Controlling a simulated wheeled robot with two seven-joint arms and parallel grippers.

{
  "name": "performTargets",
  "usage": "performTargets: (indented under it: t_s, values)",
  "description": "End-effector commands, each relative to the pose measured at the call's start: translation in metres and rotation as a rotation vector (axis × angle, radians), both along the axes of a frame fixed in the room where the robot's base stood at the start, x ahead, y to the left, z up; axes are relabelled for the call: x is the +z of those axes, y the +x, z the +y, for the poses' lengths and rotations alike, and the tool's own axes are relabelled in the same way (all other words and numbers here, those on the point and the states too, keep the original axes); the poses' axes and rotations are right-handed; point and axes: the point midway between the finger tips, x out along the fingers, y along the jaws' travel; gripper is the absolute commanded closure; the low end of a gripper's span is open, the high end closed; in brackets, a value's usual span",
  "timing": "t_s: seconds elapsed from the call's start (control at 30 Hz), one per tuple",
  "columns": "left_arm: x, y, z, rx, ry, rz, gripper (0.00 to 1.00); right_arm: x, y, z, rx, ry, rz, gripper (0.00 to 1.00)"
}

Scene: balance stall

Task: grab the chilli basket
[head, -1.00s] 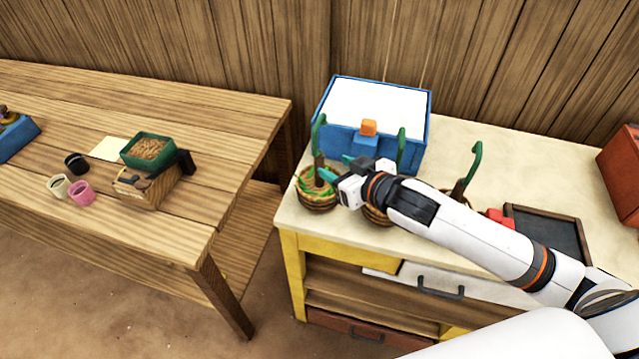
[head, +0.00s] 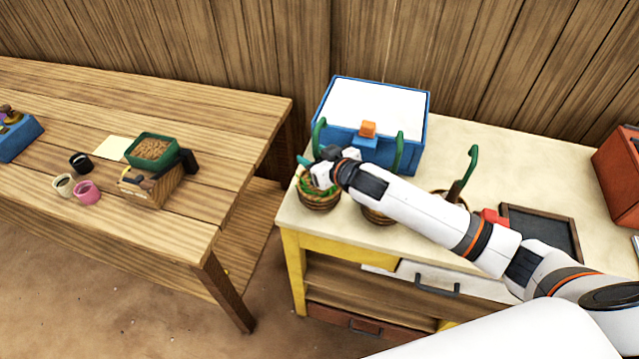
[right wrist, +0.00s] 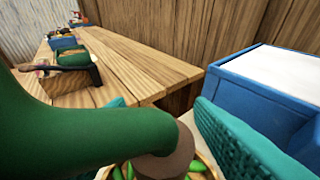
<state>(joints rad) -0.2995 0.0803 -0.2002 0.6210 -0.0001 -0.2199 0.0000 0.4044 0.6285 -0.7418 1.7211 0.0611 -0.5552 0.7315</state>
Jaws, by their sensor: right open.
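The chilli basket (head: 319,199) is a round woven basket holding green chillies, at the left end of the cream counter (head: 292,218). Its hooked green handle (head: 318,130) rises above it. My right gripper (head: 311,164) is open over this basket, at the handle, and partly covers both. In the right wrist view the green handle (right wrist: 85,125) fills the lower left, with its brown lower part between the teal fingers. The chillies (right wrist: 197,168) show below. Whether a finger touches the handle I cannot tell. My left gripper is not in view.
Two more handled baskets stand to the right, one (head: 378,216) partly hidden by my right arm, the other (head: 447,196) mostly hidden. A blue box (head: 421,135) with a white top stands close behind. A dark framed tray (head: 543,232) lies at the right.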

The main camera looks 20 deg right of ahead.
Motion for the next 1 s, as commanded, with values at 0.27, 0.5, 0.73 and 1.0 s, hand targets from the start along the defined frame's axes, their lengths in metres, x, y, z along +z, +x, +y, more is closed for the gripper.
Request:
performTargets:
  t_s: [0.27, 0.5, 0.73, 1.0]
  values:
    - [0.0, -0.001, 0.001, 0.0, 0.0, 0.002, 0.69, 0.0, 0.0, 0.0, 0.0, 0.0, 0.0, 0.8]
    - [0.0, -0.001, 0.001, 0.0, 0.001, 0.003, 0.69, 0.0, 0.0, 0.0, -0.001, -0.001, 0.001, 1.0]
    - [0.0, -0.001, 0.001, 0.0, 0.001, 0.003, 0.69, 0.001, 0.0, 0.0, 0.0, 0.001, -0.002, 1.0]
    - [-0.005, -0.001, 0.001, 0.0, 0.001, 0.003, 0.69, 0.034, 0.001, 0.0, -0.001, 0.001, -0.008, 1.0]
